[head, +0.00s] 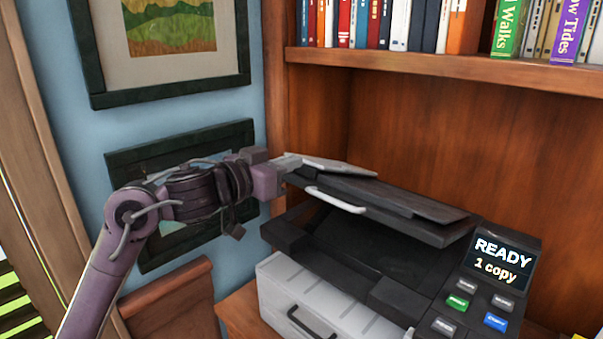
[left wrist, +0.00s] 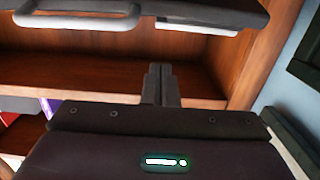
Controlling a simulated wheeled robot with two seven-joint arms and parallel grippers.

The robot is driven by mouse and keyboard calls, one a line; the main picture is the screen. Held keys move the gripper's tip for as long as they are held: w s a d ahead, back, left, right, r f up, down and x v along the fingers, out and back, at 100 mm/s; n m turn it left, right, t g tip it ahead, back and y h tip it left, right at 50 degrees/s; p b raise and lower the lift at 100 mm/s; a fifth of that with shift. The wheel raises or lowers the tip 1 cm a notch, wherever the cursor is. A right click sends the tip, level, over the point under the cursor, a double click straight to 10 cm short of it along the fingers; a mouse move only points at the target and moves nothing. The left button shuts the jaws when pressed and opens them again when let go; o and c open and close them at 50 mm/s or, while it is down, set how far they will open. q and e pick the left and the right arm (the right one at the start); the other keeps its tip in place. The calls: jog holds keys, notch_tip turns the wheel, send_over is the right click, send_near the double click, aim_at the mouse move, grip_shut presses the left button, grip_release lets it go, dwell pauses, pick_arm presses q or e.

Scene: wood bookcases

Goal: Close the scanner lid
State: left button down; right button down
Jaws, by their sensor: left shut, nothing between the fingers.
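The scanner (head: 345,250) is a dark machine on a light grey base with a drawer. Its dark lid (head: 420,205) is tilted partly open, with a gap above the scanner bed, and has a pale handle (head: 335,200) on its front edge. The lid's edge and its handle (left wrist: 75,20) also show at the top of the left wrist view. My left gripper (head: 292,162) is shut and empty at the lid's left end, by a light grey panel. Its fingertips (left wrist: 160,70) appear apart from the lid in the left wrist view. Whether they touch the panel is unclear. My right gripper is out of view.
A control panel (head: 503,257) reads "READY 1 copy". A shelf of books (head: 400,52) hangs above the scanner. Framed pictures (head: 85,60) are on the blue wall behind my left arm. A wood chair back or panel (head: 175,305) stands at lower left.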

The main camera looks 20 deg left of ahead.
aim_at(320, 170)
pick_arm(q)
jog(key=p+x, duration=0.1)
jog(key=x, duration=0.4)
jog(key=shift+r, duration=0.1)
jog(key=f, duration=0.3)
jog(key=shift+s+a, duration=0.1)
jog(key=shift+s, duration=0.2)
jog(key=shift+s+a+f, duration=0.15)
jog(key=shift+s+f, duration=0.15)
jog(key=shift+f, duration=0.2)
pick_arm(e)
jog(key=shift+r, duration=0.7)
